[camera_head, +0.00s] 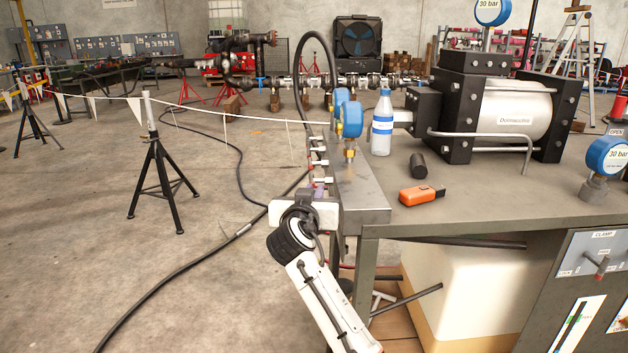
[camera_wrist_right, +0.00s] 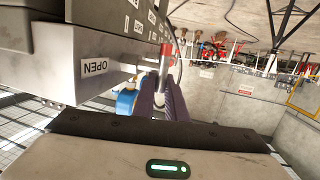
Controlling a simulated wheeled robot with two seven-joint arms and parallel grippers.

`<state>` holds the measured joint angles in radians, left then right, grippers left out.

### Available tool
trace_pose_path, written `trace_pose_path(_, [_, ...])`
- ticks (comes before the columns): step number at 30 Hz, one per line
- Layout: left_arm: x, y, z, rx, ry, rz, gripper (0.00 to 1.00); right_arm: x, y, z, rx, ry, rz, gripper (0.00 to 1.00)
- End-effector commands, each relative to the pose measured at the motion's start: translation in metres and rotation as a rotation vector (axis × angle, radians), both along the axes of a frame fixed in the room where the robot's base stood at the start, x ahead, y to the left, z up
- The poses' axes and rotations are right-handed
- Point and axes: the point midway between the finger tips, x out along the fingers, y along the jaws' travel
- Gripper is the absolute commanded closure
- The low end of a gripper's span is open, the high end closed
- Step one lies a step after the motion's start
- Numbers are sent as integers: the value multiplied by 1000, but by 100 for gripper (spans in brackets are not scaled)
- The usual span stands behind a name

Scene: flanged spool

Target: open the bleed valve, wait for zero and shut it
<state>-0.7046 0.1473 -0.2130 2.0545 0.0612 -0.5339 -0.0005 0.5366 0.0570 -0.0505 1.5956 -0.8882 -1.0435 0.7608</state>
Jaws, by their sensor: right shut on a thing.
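A steel valve manifold (camera_head: 357,190) runs along the left edge of the bench, with several small valves on its side. My right gripper (camera_head: 318,190) is at the near end of this row. My left gripper is not in view.
On the bench (camera_head: 480,200) are a white bottle (camera_head: 382,125), a black cylinder (camera_head: 417,166), an orange tool (camera_head: 421,195) and a large black-framed pump unit (camera_head: 512,108). A blue gauge marked 30 bar (camera_head: 606,156) stands at right. Open floor lies left of the bench.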

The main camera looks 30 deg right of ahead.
Motion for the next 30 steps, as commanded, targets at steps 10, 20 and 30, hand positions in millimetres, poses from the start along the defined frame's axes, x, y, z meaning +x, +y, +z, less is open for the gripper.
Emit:
trace_pose_path(10, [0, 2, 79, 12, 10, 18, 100, 6, -2, 11, 166, 265, 0, 100])
trace_pose_path(20, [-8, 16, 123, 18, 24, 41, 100, 12, -6, 2, 324, 527, 0, 100])
trace_pose_path(30, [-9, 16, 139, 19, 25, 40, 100, 15, -8, -10, 437, 714, 1, 100])
